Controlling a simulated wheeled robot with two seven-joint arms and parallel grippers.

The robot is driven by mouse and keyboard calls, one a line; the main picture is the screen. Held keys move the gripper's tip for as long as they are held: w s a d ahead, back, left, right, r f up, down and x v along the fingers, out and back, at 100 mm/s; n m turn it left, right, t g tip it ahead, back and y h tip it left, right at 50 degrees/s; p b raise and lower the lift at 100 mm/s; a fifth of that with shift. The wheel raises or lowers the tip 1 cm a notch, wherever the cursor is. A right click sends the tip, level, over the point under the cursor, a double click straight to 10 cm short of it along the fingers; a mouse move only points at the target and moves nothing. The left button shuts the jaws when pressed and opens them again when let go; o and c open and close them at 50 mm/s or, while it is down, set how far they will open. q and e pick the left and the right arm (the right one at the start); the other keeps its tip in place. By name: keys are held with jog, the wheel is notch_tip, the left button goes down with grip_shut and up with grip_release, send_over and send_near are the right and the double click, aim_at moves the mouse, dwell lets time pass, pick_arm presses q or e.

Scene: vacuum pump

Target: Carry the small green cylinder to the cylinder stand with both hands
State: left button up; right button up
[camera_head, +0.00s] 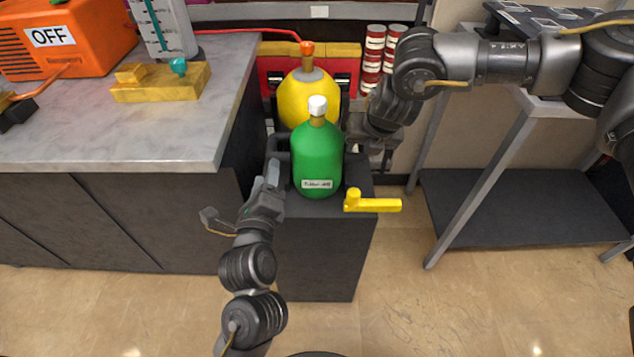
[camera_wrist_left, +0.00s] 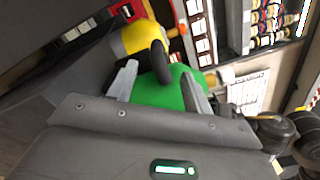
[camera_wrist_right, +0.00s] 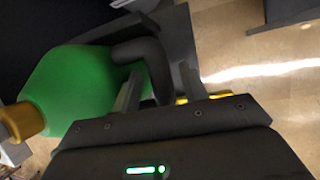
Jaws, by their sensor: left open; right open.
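The small green cylinder (camera_head: 317,160), with a white cap and a label, stands upright on a dark grey stand (camera_head: 320,260). My left gripper (camera_head: 272,178) is open at its left side. In the left wrist view, a dark curved handle (camera_wrist_left: 159,62) and the green cylinder (camera_wrist_left: 165,92) show between and behind the open fingers (camera_wrist_left: 160,84). My right gripper (camera_head: 362,138) is open at its right side, partly hidden. In the right wrist view, another dark handle (camera_wrist_right: 146,62) lies between the open fingers (camera_wrist_right: 157,88), beside the green cylinder (camera_wrist_right: 72,90). Neither grips it.
A yellow cylinder (camera_head: 308,98) with an orange top stands just behind. A yellow lever (camera_head: 372,204) sticks out at the stand's front right. A counter (camera_head: 140,140) with an orange OFF machine (camera_head: 60,42) is at left. A grey-framed shelf (camera_head: 520,200) is at right. The front floor is clear.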

pick_arm(q)
jog(key=shift+s, duration=0.65)
pick_arm(e)
jog(key=v, duration=1.2)
